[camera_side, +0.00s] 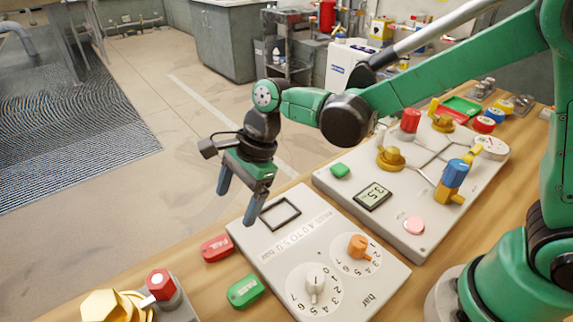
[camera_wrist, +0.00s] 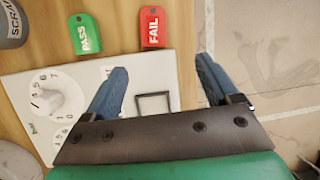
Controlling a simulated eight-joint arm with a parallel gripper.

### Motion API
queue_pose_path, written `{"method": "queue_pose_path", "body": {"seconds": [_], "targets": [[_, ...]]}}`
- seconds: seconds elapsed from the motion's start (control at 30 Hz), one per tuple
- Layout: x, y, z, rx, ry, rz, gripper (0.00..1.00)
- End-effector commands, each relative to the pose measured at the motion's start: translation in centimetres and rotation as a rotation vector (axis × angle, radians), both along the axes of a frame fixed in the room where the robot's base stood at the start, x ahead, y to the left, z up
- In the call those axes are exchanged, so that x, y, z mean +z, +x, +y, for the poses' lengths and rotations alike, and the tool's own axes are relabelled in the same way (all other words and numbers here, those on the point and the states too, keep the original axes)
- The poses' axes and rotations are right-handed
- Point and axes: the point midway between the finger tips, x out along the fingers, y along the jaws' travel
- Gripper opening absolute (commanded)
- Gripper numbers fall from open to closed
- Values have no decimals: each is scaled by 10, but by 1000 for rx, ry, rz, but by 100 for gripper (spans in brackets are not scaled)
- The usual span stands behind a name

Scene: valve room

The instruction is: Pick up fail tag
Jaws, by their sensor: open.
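The red fail tag (camera_side: 217,248) lies flat on the wooden table beside the left edge of the white dial panel (camera_side: 330,262). In the wrist view the fail tag (camera_wrist: 153,27) shows at the top, with its white FAIL lettering readable. The green pass tag (camera_side: 245,291) lies close to it, and also shows in the wrist view (camera_wrist: 84,34). My gripper (camera_side: 236,206) is open and empty, with blue fingers pointing down above the panel's far left corner. In the wrist view my gripper (camera_wrist: 161,80) has its fingers spread on either side of the empty square frame, short of the fail tag.
The panel carries an orange knob (camera_side: 358,246), a white knob (camera_side: 315,284) and a square outline (camera_side: 280,214). A second panel (camera_side: 415,235) with valves and a display stands to the right. A red-topped part (camera_side: 161,284) and brass fittings sit at the bottom left. The table edge is near the fail tag.

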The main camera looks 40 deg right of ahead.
Motion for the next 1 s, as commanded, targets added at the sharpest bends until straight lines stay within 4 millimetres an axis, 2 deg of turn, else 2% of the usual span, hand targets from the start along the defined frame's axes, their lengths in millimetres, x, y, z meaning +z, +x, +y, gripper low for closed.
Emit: {"method": "queue_pose_path", "body": {"seconds": [0.03,0.2,0.63,1.0], "targets": [[-7,1,9,-44,15,45,82],[-20,0,21,-138,35,128,82],[-64,2,39,-147,35,134,82],[-71,2,42,-148,35,132,82]]}}
